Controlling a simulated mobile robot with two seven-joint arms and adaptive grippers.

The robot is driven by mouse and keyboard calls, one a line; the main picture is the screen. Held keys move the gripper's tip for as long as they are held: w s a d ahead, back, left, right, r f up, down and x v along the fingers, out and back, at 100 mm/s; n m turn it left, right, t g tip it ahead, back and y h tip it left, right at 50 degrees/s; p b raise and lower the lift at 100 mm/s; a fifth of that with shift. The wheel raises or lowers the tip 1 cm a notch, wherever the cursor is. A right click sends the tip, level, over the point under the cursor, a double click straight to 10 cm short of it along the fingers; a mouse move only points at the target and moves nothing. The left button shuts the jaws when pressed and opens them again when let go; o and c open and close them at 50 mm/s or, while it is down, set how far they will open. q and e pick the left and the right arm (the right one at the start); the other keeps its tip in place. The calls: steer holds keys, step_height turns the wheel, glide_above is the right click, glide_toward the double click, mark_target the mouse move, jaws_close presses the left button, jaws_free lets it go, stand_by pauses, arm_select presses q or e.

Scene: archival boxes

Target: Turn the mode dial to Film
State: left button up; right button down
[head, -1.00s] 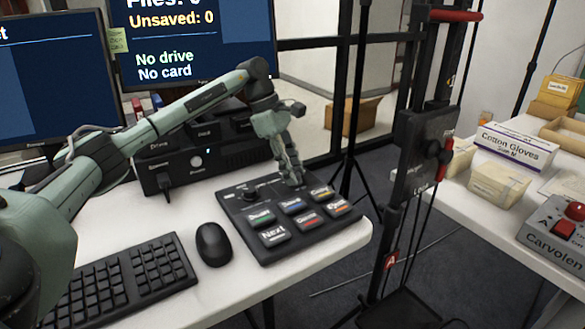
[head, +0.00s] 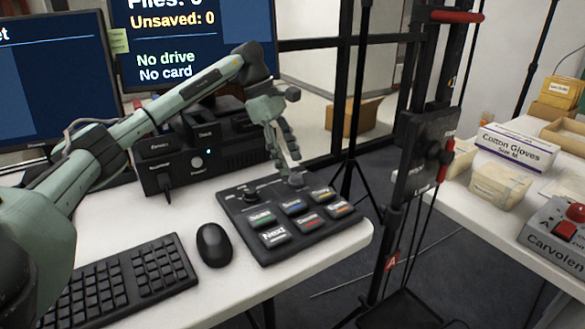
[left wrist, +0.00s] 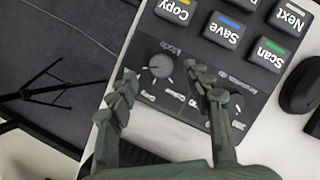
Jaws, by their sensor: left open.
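The control panel (head: 262,240) lies on the white table, with labelled keys and two round dials. The dial at its back right corner (head: 296,180) sits just under the fingertips of my left gripper (head: 289,166). In the left wrist view the panel (left wrist: 188,22) appears upside down. My left gripper (left wrist: 162,78) is open, one finger on either side of this dial, empty. The right finger covers part of the panel's other labels.
A mouse (head: 214,245) and keyboard (head: 122,282) lie left of the panel. A black box with buttons (head: 190,172) stands behind, near the monitors (head: 195,45). A black stand with a red handle (head: 425,150) rises to the right, beyond the table edge.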

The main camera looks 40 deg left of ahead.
arm_select(q)
steer(key=v, duration=0.8)
steer(key=shift+a+r, duration=0.2)
steer(key=shift+r, duration=0.1)
